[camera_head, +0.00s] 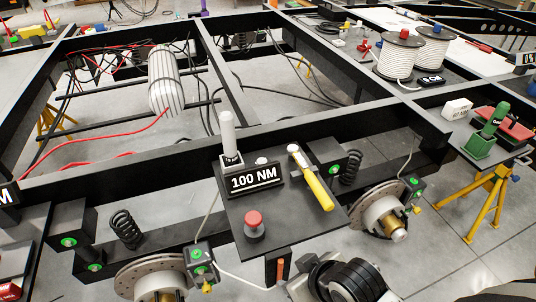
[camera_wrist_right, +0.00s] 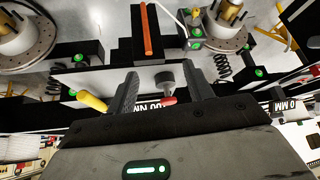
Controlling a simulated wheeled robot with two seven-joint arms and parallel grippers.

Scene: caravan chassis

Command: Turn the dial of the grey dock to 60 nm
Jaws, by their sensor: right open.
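A sign reading 100 NM (camera_head: 255,179) stands on a dark shelf plate (camera_head: 290,222) on the near chassis beam. A red-topped knob (camera_head: 254,219) stands at the plate's front. My right gripper (camera_wrist_right: 160,92) is open, with the grey-and-red knob (camera_wrist_right: 166,82) visible between its fingers, apparently beyond them. My left gripper is not in view.
A yellow-handled tool (camera_head: 317,188) lies on the plate, right of the sign. Brake discs (camera_head: 152,280) and springs flank the plate.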

